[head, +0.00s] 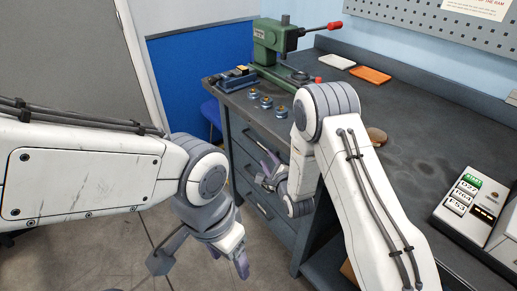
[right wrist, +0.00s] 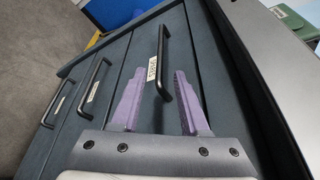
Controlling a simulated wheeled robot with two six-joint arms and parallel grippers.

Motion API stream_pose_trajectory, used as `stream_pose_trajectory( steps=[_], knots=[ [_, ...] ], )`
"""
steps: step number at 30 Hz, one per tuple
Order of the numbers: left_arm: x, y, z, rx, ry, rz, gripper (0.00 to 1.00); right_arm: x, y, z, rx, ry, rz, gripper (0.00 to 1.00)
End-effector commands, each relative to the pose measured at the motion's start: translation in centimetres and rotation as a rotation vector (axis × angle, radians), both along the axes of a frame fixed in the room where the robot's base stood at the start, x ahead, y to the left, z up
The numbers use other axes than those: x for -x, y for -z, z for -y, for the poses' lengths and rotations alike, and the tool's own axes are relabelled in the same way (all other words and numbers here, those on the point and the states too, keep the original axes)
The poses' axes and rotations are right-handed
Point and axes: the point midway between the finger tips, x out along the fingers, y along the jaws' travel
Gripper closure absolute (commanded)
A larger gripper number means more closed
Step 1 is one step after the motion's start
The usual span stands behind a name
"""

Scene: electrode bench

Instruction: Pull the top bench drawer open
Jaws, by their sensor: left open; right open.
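The top bench drawer (right wrist: 181,45) is the front closest to the worktop edge in the right wrist view, and it looks shut. Its black bar handle (right wrist: 158,50) stands out from the front, with a small label beside it. My right gripper (right wrist: 159,73) is open, with one purple finger on each side of the handle. The handle lies between the fingers, and I see no grip on it. In the head view the right gripper (head: 266,170) is at the drawer fronts, partly covering them. My left gripper (head: 203,258) is open and empty over the floor, left of the bench.
Two lower drawers with like handles lie below. On the worktop (head: 400,115) stand a green press (head: 270,42), several small metal parts, white and orange trays (head: 370,75) and a meter box (head: 470,205). A blue panel (head: 195,75) stands behind. The floor before the drawers looks clear.

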Motion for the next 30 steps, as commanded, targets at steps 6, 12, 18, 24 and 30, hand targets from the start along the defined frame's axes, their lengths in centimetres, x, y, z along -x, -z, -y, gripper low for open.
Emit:
stream_pose_trajectory(
  steps=[6,12,18,24,30],
  knots=[
    [0.0,-0.1,0.0,0.0,0.0,0.0,0.32,-3.7,0.8,-1.1,0.001,-0.001,0.002,0.55],
    [0.0,0.0,0.0,0.0,0.0,0.0,0.32,-6.8,1.5,-2.2,0.002,-0.001,0.001,0.55],
    [0.0,0.1,0.0,0.0,0.0,0.0,0.32,-8.4,1.9,-3.0,0.003,-0.004,0.0,0.55],
    [0.0,0.1,0.0,0.0,0.0,0.0,0.32,-8.8,2.0,-3.1,0.004,-0.004,-0.002,0.55],
    [0.0,0.1,0.0,0.0,0.0,0.0,0.32,-8.7,1.9,-3.0,0.004,-0.004,-0.002,0.74]
  ],
)
